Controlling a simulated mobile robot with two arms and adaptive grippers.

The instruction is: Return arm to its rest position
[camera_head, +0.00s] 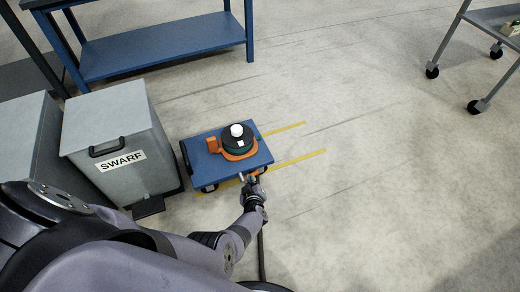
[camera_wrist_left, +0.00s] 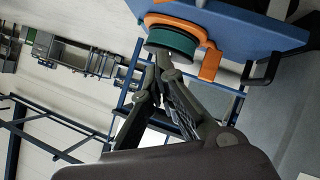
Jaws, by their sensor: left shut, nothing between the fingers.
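My left arm reaches in from the lower left in the head view. Its gripper (camera_head: 250,179) is at the near edge of a low blue wheeled cart (camera_head: 262,153). The gripper is shut and empty. In the left wrist view the shut gripper (camera_wrist_left: 158,72) shows with the cart (camera_wrist_left: 265,30) beyond it, and its fingertips overlap the green part of the round device in the picture. I cannot tell whether they touch. The device (camera_head: 238,142) is dark and round with a white top, in an orange holder on the cart. My right gripper is in neither view.
A grey bin marked SWARF (camera_head: 120,135) stands left of the cart, close to my arm. A blue workbench (camera_head: 165,45) is at the back left. A grey wheeled trolley (camera_head: 455,35) stands at the upper right. The floor (camera_head: 390,170) on the right is clear.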

